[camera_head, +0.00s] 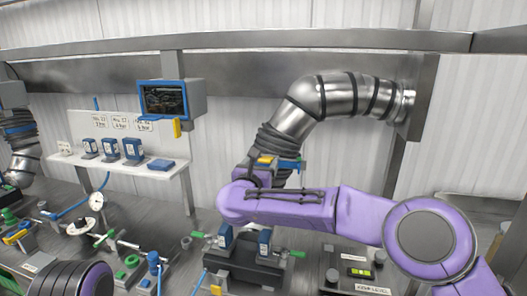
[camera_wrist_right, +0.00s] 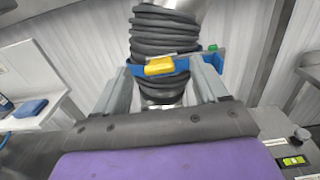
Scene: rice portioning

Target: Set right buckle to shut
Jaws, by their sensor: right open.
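The right buckle is a yellow lever (camera_wrist_right: 160,66) on a blue band (camera_wrist_right: 181,65) with a green tab at its right end. The band sits around a black ribbed sleeve (camera_wrist_right: 165,30) below a silver duct elbow (camera_head: 298,105). The yellow lever also shows in the head view (camera_head: 265,160). My right gripper (camera_wrist_right: 163,80) is open, its two grey fingers on either side of the lever and close to the band. I cannot tell whether they touch it or whether the lever is fully down. My left gripper is out of view.
A blue-framed box (camera_head: 172,99) hangs left of the duct. A white shelf (camera_head: 125,167) holds small blue devices. Another banded duct (camera_head: 20,140) stands far left.

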